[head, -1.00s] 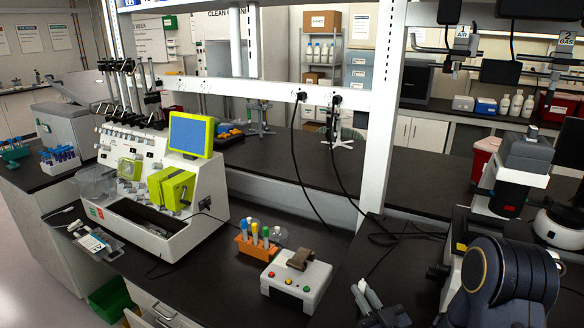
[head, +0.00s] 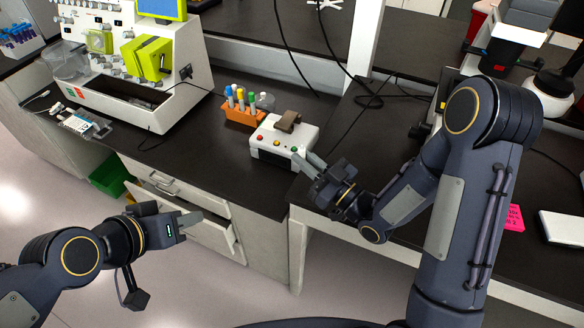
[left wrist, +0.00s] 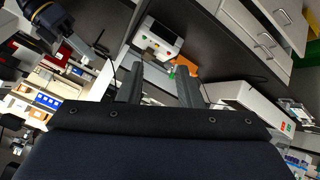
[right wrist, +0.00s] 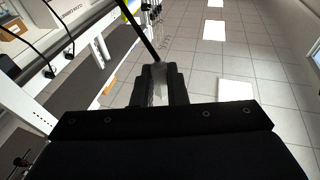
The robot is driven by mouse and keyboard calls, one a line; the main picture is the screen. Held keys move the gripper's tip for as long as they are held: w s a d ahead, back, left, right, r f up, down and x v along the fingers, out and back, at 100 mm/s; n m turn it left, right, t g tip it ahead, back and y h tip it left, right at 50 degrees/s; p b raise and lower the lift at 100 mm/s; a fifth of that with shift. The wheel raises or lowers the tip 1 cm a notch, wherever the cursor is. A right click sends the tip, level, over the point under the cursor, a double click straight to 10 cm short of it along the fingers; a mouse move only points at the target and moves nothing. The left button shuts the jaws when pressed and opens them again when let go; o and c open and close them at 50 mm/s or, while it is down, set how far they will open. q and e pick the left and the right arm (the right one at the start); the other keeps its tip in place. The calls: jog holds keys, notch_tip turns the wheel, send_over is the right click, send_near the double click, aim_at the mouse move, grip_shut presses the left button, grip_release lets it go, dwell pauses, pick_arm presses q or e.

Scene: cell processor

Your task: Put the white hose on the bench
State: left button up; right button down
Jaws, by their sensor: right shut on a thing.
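My right gripper (head: 309,160) is above the bench's front edge, at the right front corner of the white button box. It also shows in the right wrist view (right wrist: 159,82), with its fingers close together on a short pale piece, which looks like the white hose (right wrist: 159,90). Most of that piece is hidden by the fingers. My left gripper (head: 196,222) is low at the left, in front of the open drawers. In the left wrist view (left wrist: 158,85) its fingers stand apart with nothing between them. The black bench (head: 190,148) carries the equipment.
The button box (head: 284,140) stands beside an orange tube rack (head: 241,112). A large white processor (head: 170,100) is at the left. Drawers (head: 210,228) stick out below the bench. Black cables (head: 335,75) hang behind. Bare bench lies between processor and rack.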

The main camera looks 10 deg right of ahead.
pick_arm(q)
jog(key=w+d+m+t+h, duration=0.2)
jog(key=w+d+m+t, duration=0.15)
jog(key=d, duration=0.65)
jog(key=w+d+m+t+h, duration=0.1)
jog(key=w+d+m+t, duration=0.3)
jog(key=d, duration=0.6)
jog(key=w+d+n, duration=0.1)
jog(key=w+d, duration=0.2)
jog(key=w, duration=0.2)
jog(key=w+d+f+g, duration=0.1)
jog(key=w+d, duration=0.2)
jog(key=w, duration=0.2)
jog(key=shift+w+n, duration=0.3)
jog(key=shift+n, duration=0.05)
jog(key=shift+g, duration=0.25)
grip_shut()
jog(key=shift+s+d, duration=0.15)
pick_arm(e)
jog(key=c, duration=1.5)
grip_release()
jog(key=shift+o, duration=0.7)
